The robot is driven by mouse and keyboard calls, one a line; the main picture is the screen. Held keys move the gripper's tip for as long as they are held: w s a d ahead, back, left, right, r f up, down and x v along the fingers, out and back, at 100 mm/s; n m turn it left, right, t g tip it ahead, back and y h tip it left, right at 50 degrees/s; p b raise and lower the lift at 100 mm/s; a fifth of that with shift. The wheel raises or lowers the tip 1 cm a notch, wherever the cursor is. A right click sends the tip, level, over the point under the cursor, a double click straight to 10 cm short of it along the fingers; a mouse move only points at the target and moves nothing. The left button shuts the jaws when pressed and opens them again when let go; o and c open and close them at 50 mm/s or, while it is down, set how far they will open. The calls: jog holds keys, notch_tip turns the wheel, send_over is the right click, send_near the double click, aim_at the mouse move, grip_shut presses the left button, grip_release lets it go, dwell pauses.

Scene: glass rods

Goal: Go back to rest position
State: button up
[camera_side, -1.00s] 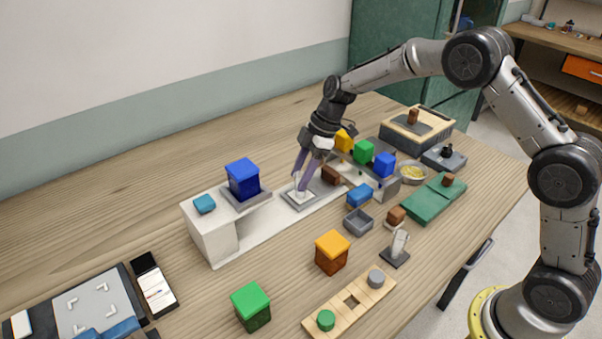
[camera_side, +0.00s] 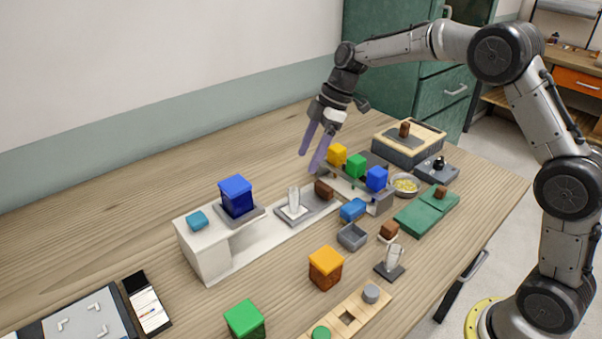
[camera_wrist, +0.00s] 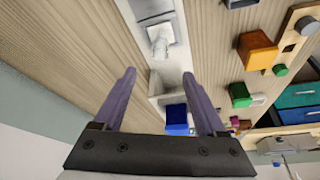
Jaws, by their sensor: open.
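My gripper (camera_side: 312,152) is open and empty, raised above the table behind the row of coloured blocks. Its two purple fingers show apart in the wrist view (camera_wrist: 163,95), with bare table and the white platform between and beyond them. A clear glass rod (camera_side: 293,200) stands upright on a grey plate (camera_side: 298,216) on the white platform, below and left of my gripper; it also shows in the wrist view (camera_wrist: 161,44). Another clear glass piece (camera_side: 392,257) stands on a dark base at the front right. My gripper touches neither.
A blue box (camera_side: 236,196) stands on the white platform (camera_side: 203,250). Yellow (camera_side: 337,154), green (camera_side: 356,166) and blue (camera_side: 377,178) blocks sit on a rack just right of my gripper. An orange box (camera_side: 325,268) stands in front. The table behind and left of the gripper is clear.

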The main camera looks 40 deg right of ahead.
jog(key=s+r+t, duration=0.1)
jog(key=s+r, duration=0.4)
jog(key=r, duration=0.7)
jog(key=s+r+t+h, duration=0.15)
jog(key=s+r, duration=0.35)
jog(key=s, duration=0.5)
jog(key=s+d+f+m+h, duration=0.1)
jog(key=s+f+m, duration=0.2)
jog(key=s, duration=0.3)
jog(key=s+d+f+m+t, duration=0.1)
jog(key=s+f+m, duration=0.3)
jog(key=s+m, duration=0.2)
jog(key=s+d+f+m+h, duration=0.1)
jog(key=s+d+f+m, duration=0.1)
jog(key=s+f+m, duration=0.2)
jog(key=s, duration=0.3)
jog(key=shift+s+h, duration=0.3)
jog(key=shift+h, duration=0.05)
jog(key=shift+r, duration=0.1)
